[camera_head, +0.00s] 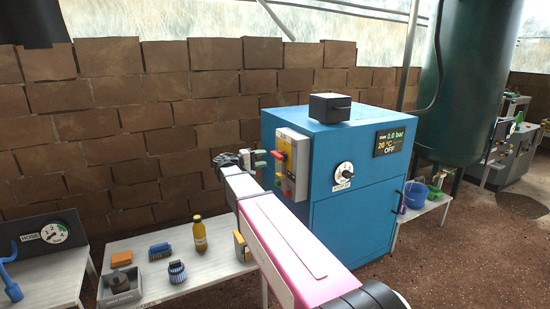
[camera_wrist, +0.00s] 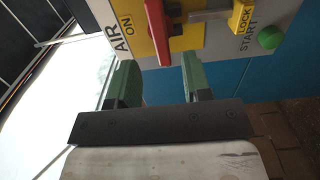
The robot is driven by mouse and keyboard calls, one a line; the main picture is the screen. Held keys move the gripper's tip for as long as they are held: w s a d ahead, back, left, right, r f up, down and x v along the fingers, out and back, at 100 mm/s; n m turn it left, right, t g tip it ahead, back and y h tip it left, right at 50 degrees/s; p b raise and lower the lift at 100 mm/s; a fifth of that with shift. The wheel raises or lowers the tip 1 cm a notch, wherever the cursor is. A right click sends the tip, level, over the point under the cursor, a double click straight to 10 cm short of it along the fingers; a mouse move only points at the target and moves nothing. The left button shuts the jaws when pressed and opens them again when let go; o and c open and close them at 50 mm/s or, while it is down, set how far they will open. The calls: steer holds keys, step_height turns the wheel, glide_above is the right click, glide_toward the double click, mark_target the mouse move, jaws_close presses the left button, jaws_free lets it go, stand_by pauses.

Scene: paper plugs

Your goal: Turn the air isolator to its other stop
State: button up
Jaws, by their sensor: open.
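The air isolator is a red lever (camera_wrist: 158,32) on a yellow plate, beside the printed words AIR and ON in the wrist view. In the head view it shows small on the grey control panel (camera_head: 301,165) at the left side of the blue cabinet. My gripper (camera_wrist: 156,75) has its two green fingers apart, with nothing between them. The red lever lies just ahead of the gap between the fingers, and I see no contact. In the head view my gripper (camera_head: 261,159) is just left of the panel.
A yellow LOCK tab (camera_wrist: 241,19) and a green START button (camera_wrist: 270,38) sit right of the lever. The blue cabinet (camera_head: 345,215) carries a dial (camera_head: 344,171) and a display reading OFF (camera_head: 389,141). A bench (camera_head: 205,273) with small items, including a yellow bottle (camera_head: 199,234), stands below.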

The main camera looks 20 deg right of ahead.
mark_target(274, 156)
steer(key=d, duration=0.4)
steer(key=w+d, duration=0.1)
steer(key=d, duration=0.1)
steer(key=shift+w+d, duration=0.1)
steer(key=shift+d, duration=0.2)
steer(key=c, duration=0.8)
